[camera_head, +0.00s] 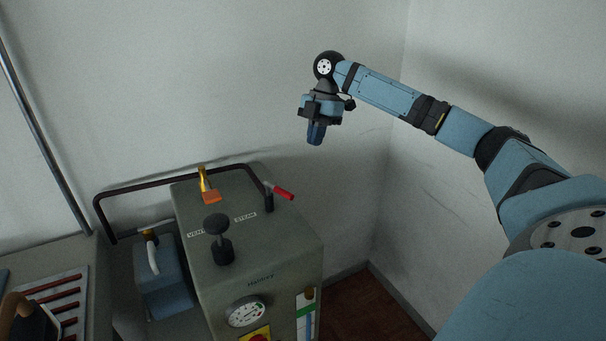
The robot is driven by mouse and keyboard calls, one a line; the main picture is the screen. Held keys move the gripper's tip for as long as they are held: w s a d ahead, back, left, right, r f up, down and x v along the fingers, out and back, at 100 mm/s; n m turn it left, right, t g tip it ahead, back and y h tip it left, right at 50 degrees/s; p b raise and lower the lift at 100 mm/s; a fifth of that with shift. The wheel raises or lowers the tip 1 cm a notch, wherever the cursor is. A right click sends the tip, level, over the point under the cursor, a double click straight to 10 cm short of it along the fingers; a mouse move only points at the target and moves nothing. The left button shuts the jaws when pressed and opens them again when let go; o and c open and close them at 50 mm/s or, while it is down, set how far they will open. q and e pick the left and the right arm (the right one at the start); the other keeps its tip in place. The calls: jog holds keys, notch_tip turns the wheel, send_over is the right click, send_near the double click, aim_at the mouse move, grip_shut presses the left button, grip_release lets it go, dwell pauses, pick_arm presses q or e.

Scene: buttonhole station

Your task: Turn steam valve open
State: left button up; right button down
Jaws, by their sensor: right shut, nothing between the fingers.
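My right gripper (315,140) is above and behind the boiler's right side in the picture, pointing down. Its fingers are together, it holds nothing, and it is apart from the valve. My left gripper is not in view.
A black knob (216,224) stands near the VENT label, and an orange-handled valve (209,196) is behind it. A dark rail (150,187) runs behind the boiler. A blue container (165,285) stands left. An iron (28,318) rests on a rack. White walls close the corner.

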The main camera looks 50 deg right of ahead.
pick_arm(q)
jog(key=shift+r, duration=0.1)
pick_arm(e)
jog(key=a+f, duration=0.7)
jog(key=f, duration=0.3)
jog(key=shift+s, duration=0.3)
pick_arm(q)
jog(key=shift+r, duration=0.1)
